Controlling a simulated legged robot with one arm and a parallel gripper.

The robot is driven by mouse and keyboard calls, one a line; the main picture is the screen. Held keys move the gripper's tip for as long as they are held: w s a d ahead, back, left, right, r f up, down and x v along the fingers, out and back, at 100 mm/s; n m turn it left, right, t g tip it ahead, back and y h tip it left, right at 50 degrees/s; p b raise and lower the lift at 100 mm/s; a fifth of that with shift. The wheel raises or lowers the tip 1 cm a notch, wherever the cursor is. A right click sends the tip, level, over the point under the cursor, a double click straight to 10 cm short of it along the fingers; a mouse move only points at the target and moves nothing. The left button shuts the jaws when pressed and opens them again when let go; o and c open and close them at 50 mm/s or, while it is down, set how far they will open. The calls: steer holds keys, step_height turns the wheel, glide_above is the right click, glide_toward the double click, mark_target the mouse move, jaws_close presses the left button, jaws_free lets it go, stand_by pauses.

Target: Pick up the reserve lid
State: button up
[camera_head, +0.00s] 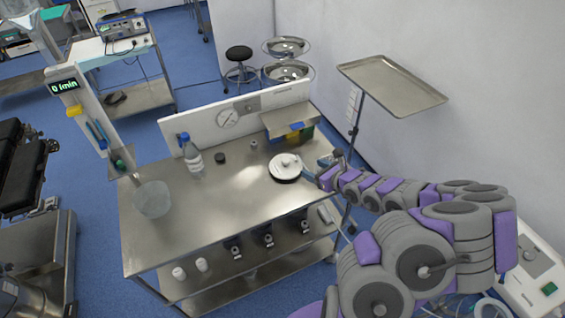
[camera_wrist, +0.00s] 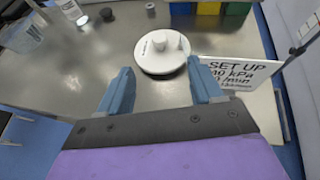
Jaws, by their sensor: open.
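A round white lid-like disc with a dark edge and small white raised parts on top (camera_head: 285,166) sits on the right part of the steel table; I take it to be the reserve lid. It also shows in the wrist view (camera_wrist: 160,60), upper middle. My gripper (camera_wrist: 160,72) is open, its two blue fingers apart and nothing between their inner faces that I can see as held. The disc lies just beyond the fingertips, centred between them. In the head view my gripper (camera_head: 322,167) is just right of the disc, partly hidden by my arm.
A white "SET UP" card (camera_wrist: 232,75) stands close to the right finger. A blue-capped bottle (camera_head: 193,157), a dark small cap (camera_head: 220,158) and a clear beaker (camera_head: 152,199) stand left on the table (camera_head: 220,225). Coloured bins (camera_head: 293,133) are behind. The table's front middle is clear.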

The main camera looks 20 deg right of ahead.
steer(key=b, duration=0.2)
glide_toward(286, 160)
steer(key=shift+w+d+f+m, duration=0.15)
steer(key=shift+w+f, duration=0.3)
steer(key=shift+w, duration=0.1)
steer(key=shift+w+d+f+m, duration=0.1)
steer(key=shift+w+f+m, duration=0.05)
steer(key=shift+w+f, duration=0.35)
steer(key=w+a, duration=0.2)
steer(key=shift+w+a+f+h+b, duration=0.2)
steer(key=shift+w+a+h+b, duration=0.1)
steer(key=shift+w+a+b, duration=0.1)
steer(key=shift+w+f, duration=0.2)
steer(key=shift+f, duration=0.05)
steer(key=w+f, duration=0.1)
steer(key=w+d+f+b, duration=0.1)
steer(key=w, duration=0.1)
steer(key=shift+w, duration=0.2)
steer(key=shift+w+a, duration=0.15)
steer(key=shift+w, duration=0.1)
steer(key=shift+a+r, duration=0.2)
steer(key=shift+a, duration=0.5)
steer(key=shift+d+f, duration=0.15)
steer(key=shift+d, duration=0.5)
steer(key=c, duration=0.7)
steer(key=shift+a, duration=0.2)
steer(key=c, duration=0.3)
steer(key=shift+a, duration=0.3)
steer(key=shift+c, duration=0.5)
